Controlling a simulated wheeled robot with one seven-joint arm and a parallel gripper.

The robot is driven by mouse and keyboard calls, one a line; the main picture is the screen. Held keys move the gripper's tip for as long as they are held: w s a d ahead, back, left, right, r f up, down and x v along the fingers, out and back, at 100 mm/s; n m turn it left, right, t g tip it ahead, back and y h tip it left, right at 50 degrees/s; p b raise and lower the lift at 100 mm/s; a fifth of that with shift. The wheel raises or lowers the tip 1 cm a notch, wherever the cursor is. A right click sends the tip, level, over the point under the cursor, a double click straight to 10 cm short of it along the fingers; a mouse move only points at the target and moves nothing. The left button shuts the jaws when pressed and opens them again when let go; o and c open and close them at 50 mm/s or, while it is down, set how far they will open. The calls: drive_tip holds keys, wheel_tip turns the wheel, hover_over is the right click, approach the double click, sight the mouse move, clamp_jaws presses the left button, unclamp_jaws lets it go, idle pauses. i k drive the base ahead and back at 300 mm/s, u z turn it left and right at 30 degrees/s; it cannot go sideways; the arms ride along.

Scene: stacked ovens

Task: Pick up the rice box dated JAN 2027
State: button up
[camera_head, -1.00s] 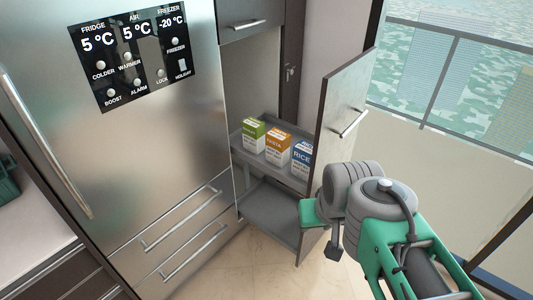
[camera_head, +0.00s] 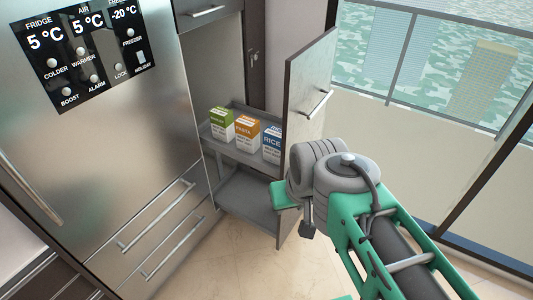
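A white and blue box marked RICE (camera_head: 271,145) stands upright on the upper shelf of the pulled-out pantry unit. The door panel hides its right edge, and its date is too small to read. My gripper (camera_head: 307,222) is at the end of my grey and green arm, in front of and below the boxes, apart from the rice box. Its fingers are mostly hidden by my arm, so I cannot tell whether it is open or shut.
An orange and white pasta box (camera_head: 246,135) and a green and white box (camera_head: 221,126) stand left of the rice. The pantry door panel (camera_head: 309,98) stands right of the shelves. A steel fridge (camera_head: 130,140) is at left. The lower shelf (camera_head: 248,200) looks empty.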

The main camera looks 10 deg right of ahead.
sight(272, 135)
drive_tip(key=u, duration=0.6)
drive_tip(key=i, duration=0.8)
drive_tip(key=u, duration=0.65)
drive_tip(key=i, duration=0.5)
drive_tip(key=z, duration=0.05)
